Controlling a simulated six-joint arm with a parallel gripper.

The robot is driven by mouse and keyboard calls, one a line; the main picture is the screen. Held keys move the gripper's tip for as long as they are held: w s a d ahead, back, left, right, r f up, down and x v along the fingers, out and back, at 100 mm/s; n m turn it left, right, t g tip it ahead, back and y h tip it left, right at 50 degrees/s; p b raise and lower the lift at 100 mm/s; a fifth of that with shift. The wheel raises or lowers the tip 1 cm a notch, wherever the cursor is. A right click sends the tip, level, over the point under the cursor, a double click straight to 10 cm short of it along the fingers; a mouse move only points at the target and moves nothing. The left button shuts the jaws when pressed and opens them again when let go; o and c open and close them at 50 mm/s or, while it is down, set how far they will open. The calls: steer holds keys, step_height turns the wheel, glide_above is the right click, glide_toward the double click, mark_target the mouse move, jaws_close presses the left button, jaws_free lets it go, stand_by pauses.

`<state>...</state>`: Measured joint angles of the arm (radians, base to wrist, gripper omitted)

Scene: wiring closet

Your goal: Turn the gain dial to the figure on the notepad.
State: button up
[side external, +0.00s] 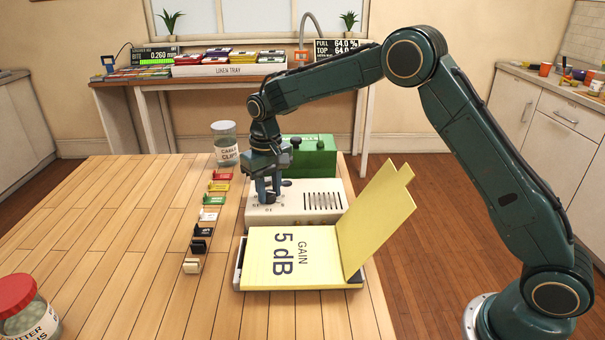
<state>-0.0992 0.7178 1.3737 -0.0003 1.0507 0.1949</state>
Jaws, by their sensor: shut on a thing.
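The yellow notepad (312,268) lies open at the front of the work table and reads "GAIN 5 dB". One page stands raised at its right side. Behind it is a cream box (318,213) with a slotted grille and dark markings on its left part. My gripper (268,198) points down over that left part, shut on what appears to be the gain dial. The gripper's fingers hide most of the dial, so its pointer and setting cannot be read.
A green box (314,158) stands close behind the cream box. A jar labelled for cable clips (225,150) is at the back. Several coloured clips (208,216) form a row to the left. A red-lidded jar (22,305) stands front left.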

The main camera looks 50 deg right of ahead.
mark_target(269, 192)
steer(key=shift+m, duration=0.6)
steer(key=o, duration=0.9)
steer(key=shift+o, duration=0.2)
steer(key=shift+r, duration=0.1)
steer(key=shift+r, duration=2.95)
step_height(269, 192, up, 14)
